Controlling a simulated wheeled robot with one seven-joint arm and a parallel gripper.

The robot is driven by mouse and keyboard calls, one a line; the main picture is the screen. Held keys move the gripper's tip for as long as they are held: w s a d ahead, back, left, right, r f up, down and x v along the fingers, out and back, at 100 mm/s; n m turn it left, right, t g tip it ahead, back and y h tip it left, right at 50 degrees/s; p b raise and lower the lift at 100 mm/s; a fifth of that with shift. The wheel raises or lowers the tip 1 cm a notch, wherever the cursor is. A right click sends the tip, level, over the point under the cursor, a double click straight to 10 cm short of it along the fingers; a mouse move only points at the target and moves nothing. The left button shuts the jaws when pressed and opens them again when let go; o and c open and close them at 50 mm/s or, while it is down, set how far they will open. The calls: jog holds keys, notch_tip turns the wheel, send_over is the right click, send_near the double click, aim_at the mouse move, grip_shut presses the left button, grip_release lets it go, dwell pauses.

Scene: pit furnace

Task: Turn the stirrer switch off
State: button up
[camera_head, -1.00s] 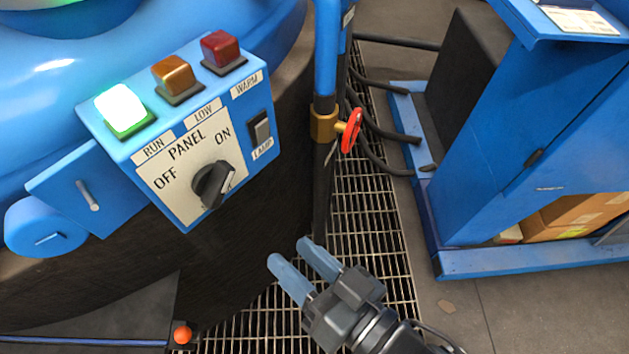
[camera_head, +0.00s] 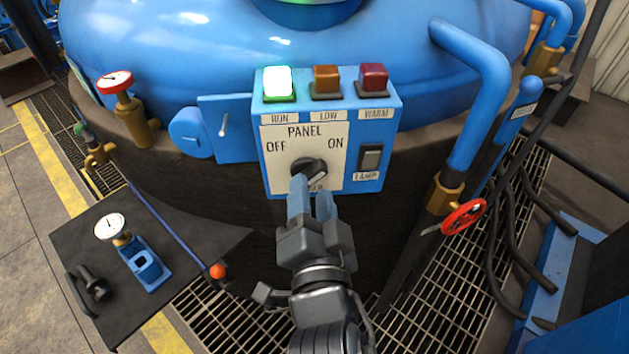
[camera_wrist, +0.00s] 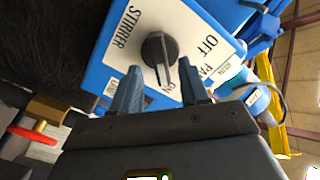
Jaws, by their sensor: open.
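The stirrer switch is a black rotary knob (camera_head: 311,168) on the white face of the blue control panel (camera_head: 384,120), with OFF to its left and ON to its right. In the wrist view the knob (camera_wrist: 158,50) has a raised grip bar whose near end leans toward ON; the STIRRER label shows beside it. My gripper (camera_head: 311,190) is open just in front of and below the knob. In the wrist view its two fingers (camera_wrist: 160,68) stand on either side of the bar's near end, with gaps visible. My fingers partly hide the label in the head view.
The green RUN lamp (camera_head: 278,82) is lit; the LOW lamp (camera_head: 326,80) and WARM lamp (camera_head: 373,78) look unlit. A lamp rocker switch (camera_head: 370,158) sits right of the knob. A red valve wheel (camera_head: 464,217) and blue pipe (camera_head: 480,110) stand at right; a dark side table (camera_head: 190,235) at left.

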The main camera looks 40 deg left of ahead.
aim_at(309, 177)
jog(key=shift+x, duration=1.45)
jog(key=shift+c, duration=0.3)
jog(key=shift+s, duration=0.1)
grip_shut()
